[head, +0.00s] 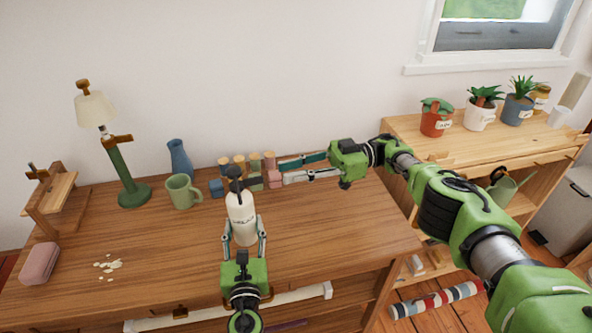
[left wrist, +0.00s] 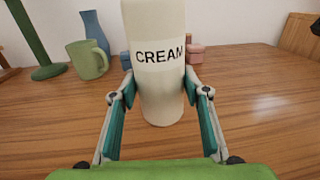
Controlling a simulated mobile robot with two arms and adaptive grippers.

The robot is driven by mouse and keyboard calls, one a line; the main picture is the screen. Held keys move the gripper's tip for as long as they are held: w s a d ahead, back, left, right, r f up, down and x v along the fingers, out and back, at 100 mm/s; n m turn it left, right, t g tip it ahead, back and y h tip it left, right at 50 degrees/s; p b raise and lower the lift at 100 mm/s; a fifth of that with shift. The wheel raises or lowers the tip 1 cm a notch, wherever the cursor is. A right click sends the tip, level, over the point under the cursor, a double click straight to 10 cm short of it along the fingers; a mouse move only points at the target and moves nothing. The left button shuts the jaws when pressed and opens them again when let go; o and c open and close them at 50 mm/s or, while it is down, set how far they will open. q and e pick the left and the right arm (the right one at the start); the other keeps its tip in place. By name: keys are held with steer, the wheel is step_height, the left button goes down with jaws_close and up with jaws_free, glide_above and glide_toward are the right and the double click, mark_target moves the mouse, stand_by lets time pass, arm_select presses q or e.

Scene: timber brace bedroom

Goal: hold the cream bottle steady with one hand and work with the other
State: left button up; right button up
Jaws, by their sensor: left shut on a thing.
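The cream bottle (head: 241,217) is white with a dark pump top and stands upright at the middle of the wooden desk. Its CREAM label shows in the left wrist view (left wrist: 160,80), where its top is cut off. My left gripper (head: 245,240) is shut on the bottle, with one finger on each side of its lower part. My right gripper (head: 282,172) is behind and to the right of the bottle, pointing left. Its fingers are apart with nothing visible between them, and it does not touch the bottle.
Several small coloured blocks and wooden-topped pegs (head: 254,162) stand behind the bottle, close to my right fingertips. A green mug (head: 183,192), blue vase (head: 179,160) and lamp (head: 122,172) stand left. A pink case (head: 39,263) lies far left. The desk's right front is clear.

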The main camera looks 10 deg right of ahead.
steer(key=shift+d, duration=0.4)
arm_select(q)
steer(key=o, duration=1.4)
